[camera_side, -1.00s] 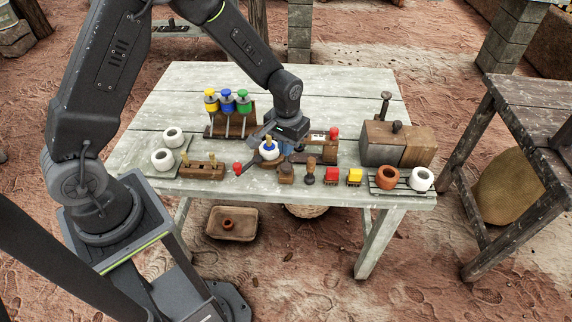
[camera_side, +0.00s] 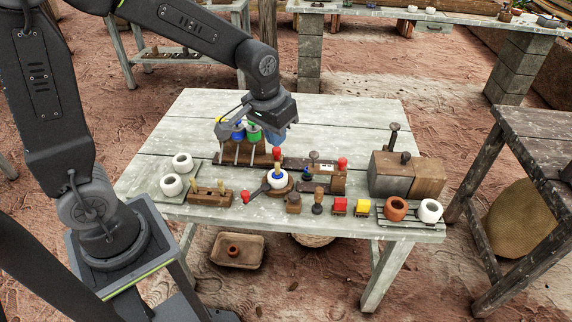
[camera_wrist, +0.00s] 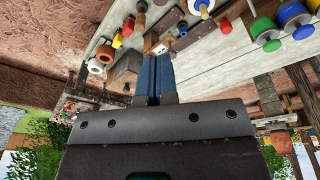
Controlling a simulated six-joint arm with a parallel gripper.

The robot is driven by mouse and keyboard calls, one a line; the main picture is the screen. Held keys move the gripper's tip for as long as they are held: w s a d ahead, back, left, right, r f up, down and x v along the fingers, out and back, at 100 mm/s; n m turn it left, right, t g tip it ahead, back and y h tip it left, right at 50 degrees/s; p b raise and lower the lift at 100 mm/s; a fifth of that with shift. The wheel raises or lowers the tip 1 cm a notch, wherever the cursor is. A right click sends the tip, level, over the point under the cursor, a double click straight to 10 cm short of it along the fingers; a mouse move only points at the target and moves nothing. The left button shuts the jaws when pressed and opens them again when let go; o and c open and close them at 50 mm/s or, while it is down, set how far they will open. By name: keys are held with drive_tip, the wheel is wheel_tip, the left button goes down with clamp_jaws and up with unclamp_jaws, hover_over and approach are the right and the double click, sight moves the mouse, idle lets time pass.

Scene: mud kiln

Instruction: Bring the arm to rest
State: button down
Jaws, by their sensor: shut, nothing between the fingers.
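My gripper (camera_side: 277,140) hangs above the back half of the grey wooden table (camera_side: 340,120). Its blue fingers are together and hold nothing; in the wrist view the fingers (camera_wrist: 155,78) lie side by side with no gap. The white pot with blue (camera_side: 277,181) stands on a brown round base at the table's middle, in front of and below my gripper and apart from it. My wrist partly hides the rack of blue, green and yellow capped tools (camera_side: 254,133).
White cups (camera_side: 172,185) stand at the left. A brown block with pegs (camera_side: 210,196), stamps (camera_side: 318,202), red and yellow blocks (camera_side: 362,208), and an orange pot (camera_side: 396,208) line the front. A metal-and-wood box (camera_side: 391,174) stands right. The table's back right is bare.

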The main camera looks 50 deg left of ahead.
drive_tip(key=s+r+m+t, duration=0.1)
drive_tip(key=s+r, duration=0.4)
drive_tip(key=s, duration=0.2)
drive_tip(key=s+r+t, duration=0.2)
drive_tip(key=s+r, duration=0.2)
drive_tip(key=s, duration=0.4)
drive_tip(key=shift+s+r+m, duration=0.2)
drive_tip(key=shift+r+m, duration=0.15)
drive_tip(key=shift+m, duration=0.05)
idle(1.0)
drive_tip(key=w+a+f+m+t, duration=0.2)
drive_tip(key=w+f+m, duration=0.45)
drive_tip(key=w, duration=0.75)
drive_tip(key=w+d+f+m+t+h, duration=0.1)
drive_tip(key=w+f+m, duration=0.3)
drive_tip(key=f, duration=0.9)
drive_tip(key=w+d, duration=0.1)
drive_tip(key=w, duration=0.1)
drive_tip(key=shift+w+d+f+t, duration=0.2)
drive_tip(key=shift+w+t, duration=0.1)
drive_tip(key=shift+t, duration=0.1)
